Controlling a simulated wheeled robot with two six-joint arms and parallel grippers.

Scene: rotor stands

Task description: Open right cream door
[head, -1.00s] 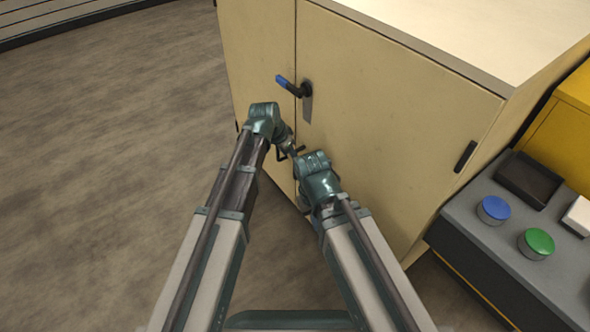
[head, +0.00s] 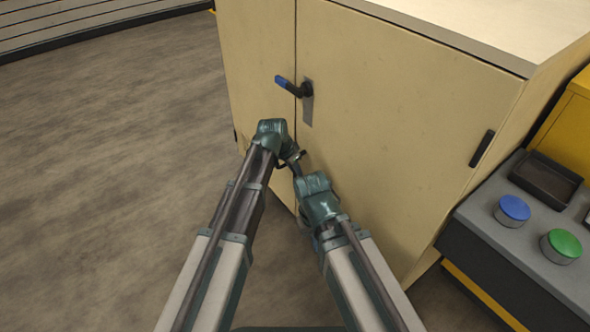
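The right cream door (head: 390,125) of the cabinet is closed, flush with the narrower left door (head: 257,70). Its handle (head: 292,87), a dark lever with a blue tip, sits on a grey plate near the seam and points left across it. My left gripper (head: 297,163) is below the handle, close in front of the door and apart from the handle; its fingers are small and I cannot tell if they are open. My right arm ends at a teal wrist (head: 318,196) lower down; its gripper is hidden behind it.
At the right stands a grey console (head: 490,215) with a blue button (head: 512,209), a green button (head: 561,246) and a dark tray (head: 546,178). The floor at left is clear.

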